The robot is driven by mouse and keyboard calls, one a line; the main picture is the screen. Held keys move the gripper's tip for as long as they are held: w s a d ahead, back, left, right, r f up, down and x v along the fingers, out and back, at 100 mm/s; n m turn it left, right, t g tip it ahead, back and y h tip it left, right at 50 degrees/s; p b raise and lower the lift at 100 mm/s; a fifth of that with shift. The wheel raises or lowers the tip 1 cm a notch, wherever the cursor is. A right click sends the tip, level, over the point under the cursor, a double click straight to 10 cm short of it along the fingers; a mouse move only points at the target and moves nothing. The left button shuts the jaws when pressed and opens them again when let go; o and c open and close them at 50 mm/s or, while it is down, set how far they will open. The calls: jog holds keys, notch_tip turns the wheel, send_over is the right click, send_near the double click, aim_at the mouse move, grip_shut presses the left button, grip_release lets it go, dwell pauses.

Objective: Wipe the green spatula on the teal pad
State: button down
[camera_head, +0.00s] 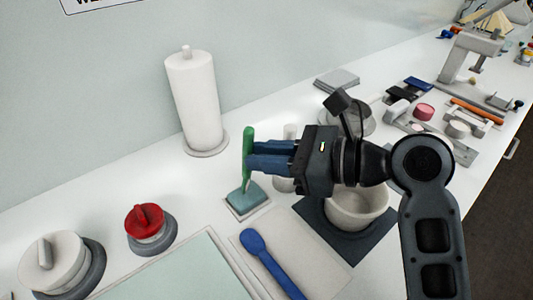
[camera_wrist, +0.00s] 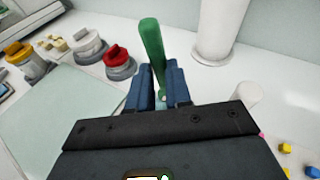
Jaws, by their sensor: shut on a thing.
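The green spatula (camera_head: 248,150) stands nearly upright between the blue fingers of my gripper (camera_head: 268,158), which is shut on it. Its lower end reaches down to the teal pad (camera_head: 243,199), which lies in a small pale tray on the counter. I cannot tell whether the spatula touches the pad or hangs just above it. In the wrist view the spatula (camera_wrist: 152,45) rises between the fingertips of my gripper (camera_wrist: 159,88). There the pad is hidden behind my gripper.
A white paper roll (camera_head: 194,100) stands behind the pad. A red-topped jar (camera_head: 148,226) is to the left. A blue spatula (camera_head: 268,258) lies on a pale mat in front. A white bowl (camera_head: 357,210) stands on a dark mat under my arm.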

jog(key=shift+f, duration=0.55)
dwell(0.4)
jog(key=shift+f+p, duration=0.15)
jog(key=shift+p, duration=0.75)
dwell(2.3)
jog(key=shift+d, duration=0.15)
jog(key=shift+w+d+p, duration=0.3)
jog(key=shift+d+p, duration=0.05)
jog(key=shift+p, duration=0.4)
jog(key=shift+s+a+p, duration=0.65)
jog(key=shift+a+p, duration=0.3)
jog(key=shift+p, duration=0.05)
jog(key=shift+w+d, duration=0.1)
jog(key=shift+w+d, duration=0.55)
jog(key=shift+d, duration=0.3)
